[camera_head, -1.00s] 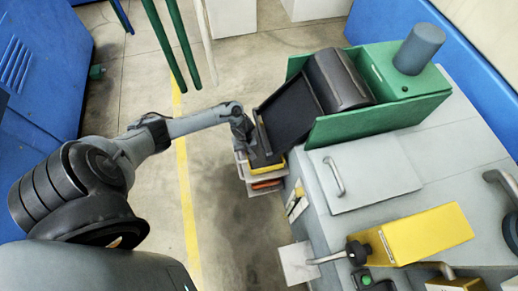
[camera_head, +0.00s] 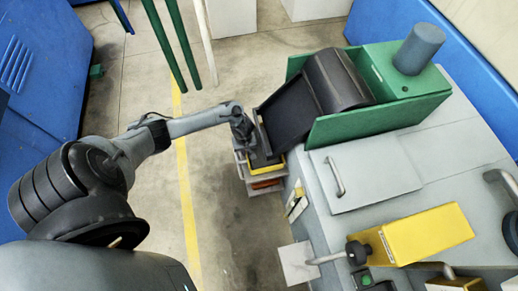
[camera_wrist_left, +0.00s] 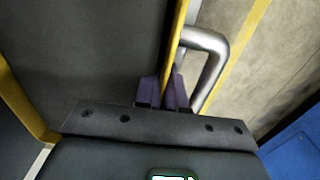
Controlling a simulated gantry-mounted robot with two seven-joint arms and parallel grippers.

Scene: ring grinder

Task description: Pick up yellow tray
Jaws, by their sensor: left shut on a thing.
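The yellow tray (camera_head: 272,167) is at the left side of the machine, on top of a small rack, partly hidden by my left gripper and the dark chute. In the left wrist view its dark floor fills the left, with a yellow rim (camera_wrist_left: 22,105) at the far left and another yellow rim running up from the fingers. My left gripper (camera_wrist_left: 165,88) is shut on that second rim, with one dark purple finger on each side. In the head view the gripper (camera_head: 250,151) is small and its fingers are hard to make out. My right gripper is not in view.
An orange tray (camera_head: 267,184) lies below the yellow one in the rack. A bent metal handle (camera_wrist_left: 216,60) stands close to the right of my fingers. The black chute (camera_head: 290,110) and green housing (camera_head: 375,124) are close on the right.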

